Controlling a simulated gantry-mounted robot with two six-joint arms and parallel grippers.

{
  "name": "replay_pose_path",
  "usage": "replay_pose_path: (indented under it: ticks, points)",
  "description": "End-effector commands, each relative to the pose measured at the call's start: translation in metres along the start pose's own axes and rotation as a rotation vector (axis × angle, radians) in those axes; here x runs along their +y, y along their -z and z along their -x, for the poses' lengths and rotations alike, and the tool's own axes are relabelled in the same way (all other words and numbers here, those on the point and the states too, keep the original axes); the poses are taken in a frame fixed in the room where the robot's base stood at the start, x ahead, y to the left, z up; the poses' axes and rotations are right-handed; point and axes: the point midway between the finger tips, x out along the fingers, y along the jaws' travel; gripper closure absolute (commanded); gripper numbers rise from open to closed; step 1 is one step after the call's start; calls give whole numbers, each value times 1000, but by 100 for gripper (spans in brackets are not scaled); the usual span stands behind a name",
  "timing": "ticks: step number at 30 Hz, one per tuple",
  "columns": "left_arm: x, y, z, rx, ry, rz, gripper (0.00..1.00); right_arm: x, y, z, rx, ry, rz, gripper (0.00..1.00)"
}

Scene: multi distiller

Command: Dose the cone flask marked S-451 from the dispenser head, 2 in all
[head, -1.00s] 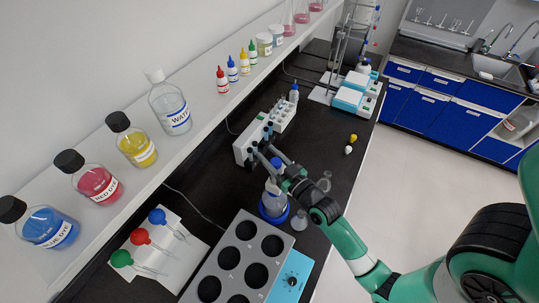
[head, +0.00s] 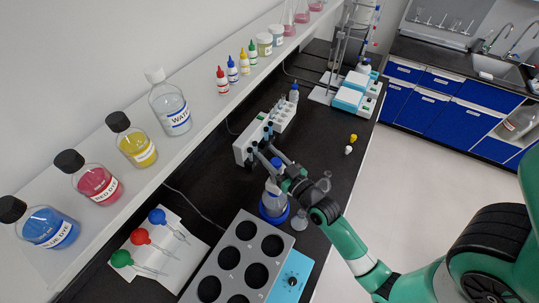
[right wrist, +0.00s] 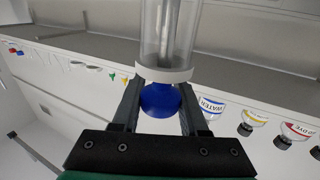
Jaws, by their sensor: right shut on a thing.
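My right gripper (head: 270,157) is shut on the blue knob (right wrist: 162,100) at the top of the dispenser head. In the right wrist view, the knob is between the fingers, against a white collar (right wrist: 163,74) and a clear cylinder (right wrist: 168,30). In the head view, the dispenser's bottle (head: 272,192) stands below the gripper on a blue round base (head: 273,217). A small clear flask (head: 300,220) stands close to its right. Another clear glass shape (head: 323,184) shows beside my right wrist. No S-451 mark is readable. My left gripper is not in view.
A grey block with round wells (head: 236,260) stands in front of the dispenser. A white rack (head: 243,150) is behind it. Dye and water bottles (head: 170,108) line the shelf. Coloured-bulb pipettes (head: 157,217) lie at left. The bench at right is mostly clear.

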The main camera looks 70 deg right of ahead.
Motion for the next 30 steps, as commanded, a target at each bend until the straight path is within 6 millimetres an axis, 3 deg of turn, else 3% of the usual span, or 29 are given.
replay_pose_path:
  ticks: [7,14,15,19,30]
  points:
    - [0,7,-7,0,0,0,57,0,13,0,1,0,0,100]
    - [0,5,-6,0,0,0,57,0,11,0,1,0,0,100]
    - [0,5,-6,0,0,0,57,0,11,0,2,0,0,51]
    - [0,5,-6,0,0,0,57,0,10,0,1,0,0,28]
    - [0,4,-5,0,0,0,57,0,9,4,-1,0,0,26]
